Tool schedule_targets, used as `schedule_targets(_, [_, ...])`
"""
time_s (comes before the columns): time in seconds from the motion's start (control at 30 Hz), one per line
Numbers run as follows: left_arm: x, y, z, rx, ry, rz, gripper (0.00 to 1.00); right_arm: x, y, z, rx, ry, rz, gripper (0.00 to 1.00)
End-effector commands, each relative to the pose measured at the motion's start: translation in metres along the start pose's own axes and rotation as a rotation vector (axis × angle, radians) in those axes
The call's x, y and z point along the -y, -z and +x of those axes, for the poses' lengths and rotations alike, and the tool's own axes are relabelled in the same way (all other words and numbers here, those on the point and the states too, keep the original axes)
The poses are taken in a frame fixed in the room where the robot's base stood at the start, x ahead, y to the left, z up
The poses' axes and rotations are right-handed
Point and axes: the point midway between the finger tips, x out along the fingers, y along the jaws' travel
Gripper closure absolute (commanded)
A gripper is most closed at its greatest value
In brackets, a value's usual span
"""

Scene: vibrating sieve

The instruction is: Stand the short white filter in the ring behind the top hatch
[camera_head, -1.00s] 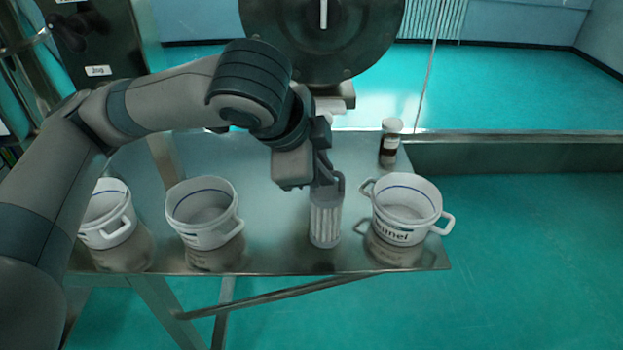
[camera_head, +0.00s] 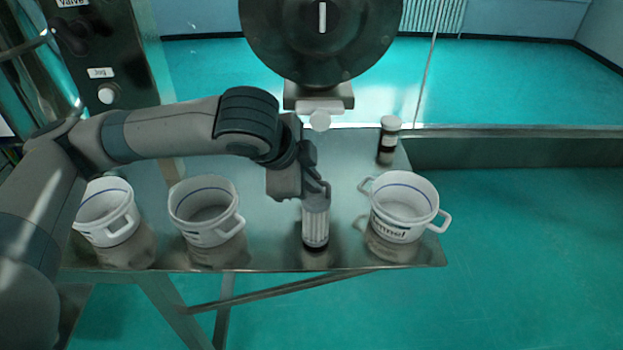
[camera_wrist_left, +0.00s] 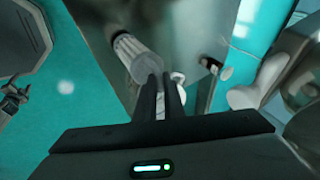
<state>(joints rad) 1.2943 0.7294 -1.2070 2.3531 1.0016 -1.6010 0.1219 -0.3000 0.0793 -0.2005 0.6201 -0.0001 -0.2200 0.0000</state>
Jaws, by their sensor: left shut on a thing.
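The short white filter (camera_head: 315,224), a ribbed upright cylinder, is in my left gripper (camera_head: 317,190) at the front middle of the steel table. My left gripper is shut on its top end. A dark patch shows under the filter, and it seems to be just clear of the table. In the left wrist view the filter (camera_wrist_left: 133,58) sits at the tips of the two dark fingers (camera_wrist_left: 160,92). The round dark hatch (camera_head: 320,45) stands at the top middle. The ring behind it is hidden. My right gripper is not in view.
White two-handled pots stand on the steel table (camera_head: 270,250): one right of the filter (camera_head: 402,215), two to the left (camera_head: 203,220), (camera_head: 106,218). A small capped jar (camera_head: 388,142) stands at the back right. A control box (camera_head: 95,60) is at upper left.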

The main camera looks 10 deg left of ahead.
Motion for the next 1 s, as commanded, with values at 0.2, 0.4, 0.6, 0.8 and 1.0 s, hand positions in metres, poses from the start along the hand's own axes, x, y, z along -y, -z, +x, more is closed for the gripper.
schedule_targets(0.2, [-0.0042,-0.0022,0.0072,-0.002,0.001,0.000,1.00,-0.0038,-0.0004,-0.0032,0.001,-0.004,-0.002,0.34])
schedule_targets(0.4, [-0.0044,-0.0023,0.0076,-0.002,0.001,0.000,1.00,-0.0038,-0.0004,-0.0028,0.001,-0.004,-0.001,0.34])
schedule_targets(0.6, [-0.0055,-0.0031,0.0094,-0.001,0.000,0.000,0.73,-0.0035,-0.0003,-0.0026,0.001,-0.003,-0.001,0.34])
schedule_targets(0.8, [-0.0055,-0.0030,0.0093,-0.001,0.000,0.000,0.73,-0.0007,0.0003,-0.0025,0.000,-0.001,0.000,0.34])
schedule_targets(1.0, [-0.0038,-0.0020,0.0068,-0.002,0.001,0.001,0.73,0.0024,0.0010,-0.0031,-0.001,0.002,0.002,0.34])
